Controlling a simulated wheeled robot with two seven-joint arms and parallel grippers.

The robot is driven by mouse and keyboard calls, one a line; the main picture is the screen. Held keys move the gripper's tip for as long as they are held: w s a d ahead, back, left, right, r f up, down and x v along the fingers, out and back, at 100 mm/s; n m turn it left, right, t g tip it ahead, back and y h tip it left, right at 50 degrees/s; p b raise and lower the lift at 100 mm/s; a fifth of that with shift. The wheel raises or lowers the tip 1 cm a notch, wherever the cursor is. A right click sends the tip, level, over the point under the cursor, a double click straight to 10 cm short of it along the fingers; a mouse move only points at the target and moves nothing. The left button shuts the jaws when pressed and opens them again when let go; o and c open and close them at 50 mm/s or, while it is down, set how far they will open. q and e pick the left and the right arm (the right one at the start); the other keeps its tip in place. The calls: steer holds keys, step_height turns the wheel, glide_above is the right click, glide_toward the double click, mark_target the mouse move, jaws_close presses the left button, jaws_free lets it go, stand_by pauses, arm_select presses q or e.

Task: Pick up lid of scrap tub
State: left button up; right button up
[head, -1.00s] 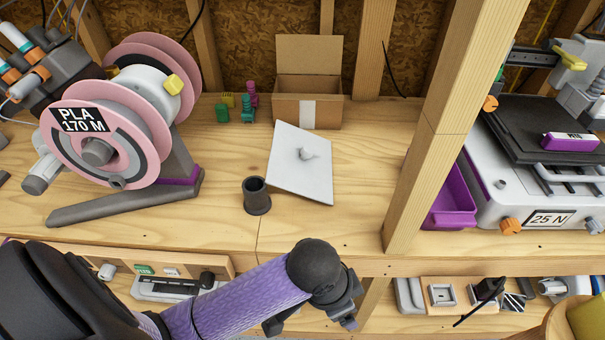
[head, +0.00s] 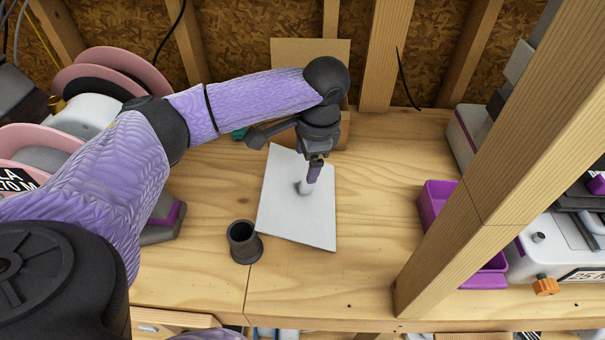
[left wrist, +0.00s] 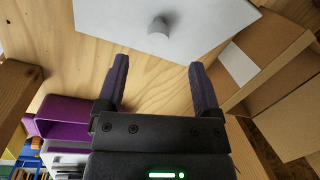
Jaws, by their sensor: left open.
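The lid (head: 290,222) is a flat white square plate with a small pale knob (head: 304,188), lying on the wooden bench in the head view. In the left wrist view the lid (left wrist: 120,22) and its round knob (left wrist: 158,27) show beyond the fingertips. My left gripper (head: 313,174) is over the lid, pointing down at the knob and partly hiding it. In the left wrist view the gripper (left wrist: 160,65) is open, its dark purple fingers apart with nothing between them. My right gripper is out of view.
A black cup (head: 243,245) stands just left of the lid. An open cardboard box (head: 310,52) is behind it, partly hidden by my arm. A purple bin (head: 436,200) and a wooden post (head: 480,190) are to the right. Bench between lid and bin is clear.

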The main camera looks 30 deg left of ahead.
mark_target(305, 183)
arm_select(q)
steer(key=f+b, duration=0.1)
steer(key=f, duration=0.1)
steer(key=f+b, duration=0.1)
steer(key=f, duration=0.2)
steer(key=f+b, duration=0.1)
steer(key=f, duration=0.2)
steer(key=shift+w+a+f+b, duration=0.15)
steer(key=shift+w+a+b, duration=0.15)
steer(key=shift+a+b, duration=0.1)
steer(key=shift+a+f, duration=0.1)
steer(key=shift+f, duration=0.2)
steer(key=shift+r, duration=0.1)
steer(key=c, duration=0.9)
steer(key=shift+c, duration=0.9)
jaws_close()
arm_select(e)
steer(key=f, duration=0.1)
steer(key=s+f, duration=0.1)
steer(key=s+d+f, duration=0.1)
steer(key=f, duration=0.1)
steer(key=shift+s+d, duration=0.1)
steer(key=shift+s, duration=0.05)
